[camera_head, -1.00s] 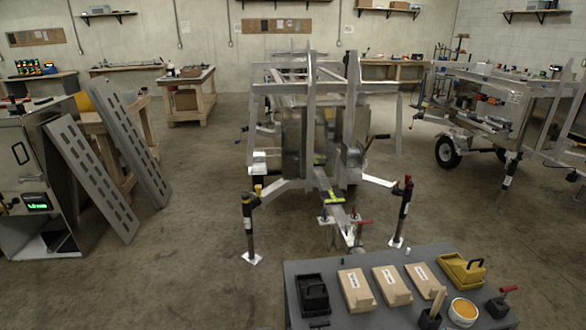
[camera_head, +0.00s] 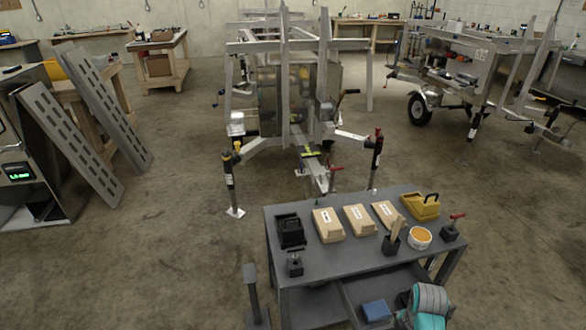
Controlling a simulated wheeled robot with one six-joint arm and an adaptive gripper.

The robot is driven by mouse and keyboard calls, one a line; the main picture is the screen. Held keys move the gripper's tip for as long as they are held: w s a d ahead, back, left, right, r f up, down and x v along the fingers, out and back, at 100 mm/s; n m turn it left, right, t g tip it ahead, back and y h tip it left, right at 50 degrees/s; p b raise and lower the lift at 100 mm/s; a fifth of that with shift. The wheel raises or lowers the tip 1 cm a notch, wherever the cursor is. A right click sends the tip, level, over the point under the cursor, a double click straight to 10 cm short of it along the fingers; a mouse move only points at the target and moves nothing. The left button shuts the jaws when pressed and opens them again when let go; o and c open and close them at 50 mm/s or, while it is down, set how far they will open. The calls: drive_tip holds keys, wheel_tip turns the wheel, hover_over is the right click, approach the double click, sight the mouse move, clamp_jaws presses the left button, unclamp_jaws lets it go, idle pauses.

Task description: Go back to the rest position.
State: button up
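My gripper is not in view. A grey and teal rounded part (camera_head: 430,305), which looks like a joint of my own arm, shows at the bottom right edge, in front of the dark worktable (camera_head: 330,262). No held thing can be seen.
The worktable bears a black box (camera_head: 290,231), several tan boxes (camera_head: 327,226), a yellow case (camera_head: 421,207) and an orange-topped tub (camera_head: 419,238). A blue block (camera_head: 376,310) lies low at its front. A dark post (camera_head: 254,297) stands left of it. Aluminium trailers (camera_head: 290,95) stand behind. Open floor (camera_head: 150,260) lies left.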

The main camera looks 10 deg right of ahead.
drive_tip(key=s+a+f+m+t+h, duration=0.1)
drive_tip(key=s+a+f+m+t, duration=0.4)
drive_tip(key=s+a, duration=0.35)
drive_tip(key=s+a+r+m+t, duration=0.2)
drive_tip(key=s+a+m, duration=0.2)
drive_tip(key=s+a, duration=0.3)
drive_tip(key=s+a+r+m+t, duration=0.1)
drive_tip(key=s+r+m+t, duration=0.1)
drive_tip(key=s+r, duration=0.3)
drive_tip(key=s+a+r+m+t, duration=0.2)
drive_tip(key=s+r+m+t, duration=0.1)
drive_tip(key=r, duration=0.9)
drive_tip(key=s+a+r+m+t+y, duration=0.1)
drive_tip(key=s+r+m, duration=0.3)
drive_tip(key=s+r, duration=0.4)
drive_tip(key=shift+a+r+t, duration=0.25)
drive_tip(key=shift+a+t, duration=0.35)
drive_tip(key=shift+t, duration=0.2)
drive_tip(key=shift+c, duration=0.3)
